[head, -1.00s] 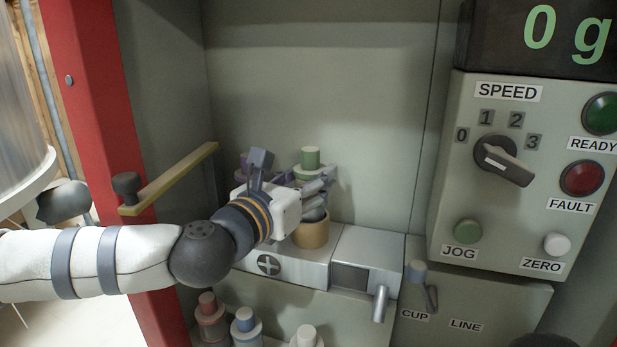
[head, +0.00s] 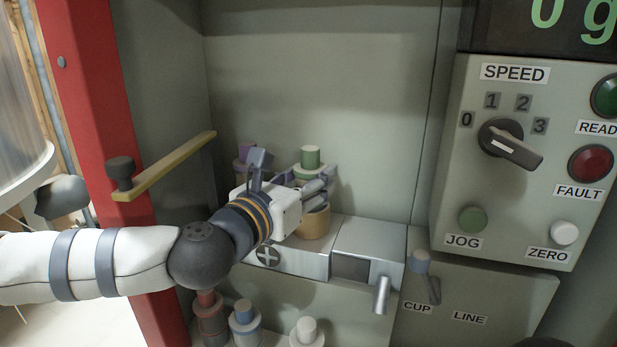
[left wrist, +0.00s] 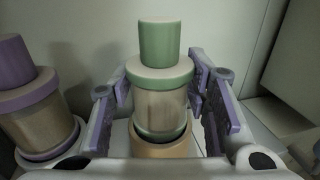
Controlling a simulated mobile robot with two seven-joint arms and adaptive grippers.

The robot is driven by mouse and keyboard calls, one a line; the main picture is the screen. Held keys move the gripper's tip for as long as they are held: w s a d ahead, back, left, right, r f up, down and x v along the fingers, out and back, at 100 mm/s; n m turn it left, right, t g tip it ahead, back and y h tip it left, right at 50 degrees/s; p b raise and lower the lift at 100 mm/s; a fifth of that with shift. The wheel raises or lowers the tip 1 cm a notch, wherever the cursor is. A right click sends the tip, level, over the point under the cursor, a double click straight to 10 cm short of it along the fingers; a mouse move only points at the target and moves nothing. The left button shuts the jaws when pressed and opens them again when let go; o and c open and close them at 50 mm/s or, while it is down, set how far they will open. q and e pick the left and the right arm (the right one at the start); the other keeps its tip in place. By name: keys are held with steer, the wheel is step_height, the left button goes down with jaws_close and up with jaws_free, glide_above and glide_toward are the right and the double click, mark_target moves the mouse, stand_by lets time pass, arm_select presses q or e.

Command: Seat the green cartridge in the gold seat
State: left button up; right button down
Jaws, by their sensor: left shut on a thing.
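The green cartridge (head: 310,157) has a green cap and a clear body with tan contents. It stands upright in my left gripper (head: 318,186), whose fingers close on its body from both sides. In the left wrist view the cartridge (left wrist: 160,105) is between the purple-padded fingers. The gold seat (head: 313,226) is a tan ring on the grey block, directly below the cartridge. In the left wrist view the cartridge's lower end is at the opening of the gold seat (left wrist: 160,150); I cannot tell how deep it sits. My right gripper is out of view.
A purple cartridge (left wrist: 30,90) stands close to the left of the gripper. Red (head: 209,315), blue (head: 245,322) and white (head: 306,332) cartridges stand in front below. A yellow lever (head: 165,168) juts out at left. The control panel (head: 520,200) is at right.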

arm_select(q)
steer(key=shift+f, duration=0.15)
steer(key=o, duration=1.4)
steer(key=shift+c, duration=0.2)
steer(key=v, duration=1.2)
